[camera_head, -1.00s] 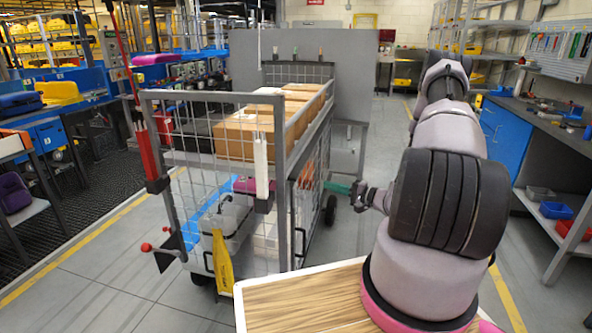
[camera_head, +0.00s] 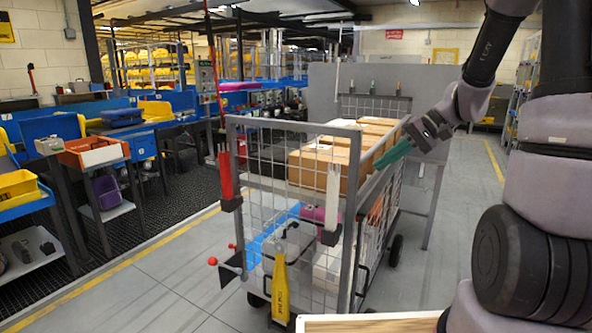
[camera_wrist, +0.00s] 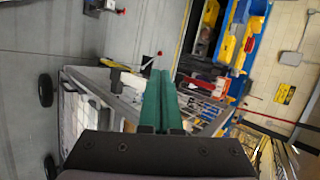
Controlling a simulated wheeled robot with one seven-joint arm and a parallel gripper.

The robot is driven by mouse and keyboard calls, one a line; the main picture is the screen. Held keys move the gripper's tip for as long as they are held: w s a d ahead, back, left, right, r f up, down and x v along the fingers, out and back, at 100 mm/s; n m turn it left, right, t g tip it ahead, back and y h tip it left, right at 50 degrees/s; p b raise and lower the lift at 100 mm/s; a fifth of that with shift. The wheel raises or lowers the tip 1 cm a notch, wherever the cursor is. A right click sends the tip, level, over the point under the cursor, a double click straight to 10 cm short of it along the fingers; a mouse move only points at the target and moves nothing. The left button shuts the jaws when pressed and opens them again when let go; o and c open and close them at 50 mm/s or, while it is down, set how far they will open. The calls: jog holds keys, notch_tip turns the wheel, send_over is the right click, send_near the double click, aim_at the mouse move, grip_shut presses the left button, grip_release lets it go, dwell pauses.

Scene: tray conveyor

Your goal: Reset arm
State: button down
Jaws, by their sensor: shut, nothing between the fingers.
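My gripper (camera_head: 393,155) has green fingers and shows at the right of the head view, in front of the cart's upper right rail. In the wrist view, the green fingers of my gripper (camera_wrist: 160,95) lie side by side, shut, with nothing between them. My arm bends up and to the right from the gripper in the head view. The wire-mesh cart (camera_head: 292,130) stands before me. Whether the gripper touches its rail cannot be told.
Cardboard boxes (camera_head: 322,162) lie on the cart's top shelf. A yellow bottle-shaped item (camera_head: 280,288) is at its lower front. An orange bin (camera_head: 93,152) and blue workbenches stand at left. Grey floor (camera_head: 195,285) is clear at the cart's left, and an aisle runs at right.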

jog(key=s+d+r+m+t+h, duration=0.1)
jog(key=s+d+r+t+h, duration=0.2)
jog(key=s+r, duration=1.1)
jog(key=shift+r+t+h, duration=0.25)
jog(key=shift+t+h, duration=1.35)
jog(key=shift+h, duration=0.8)
jog(key=shift+s, duration=0.1)
jog(key=c, duration=1.5)
grip_release()
jog(key=shift+c, duration=0.2)
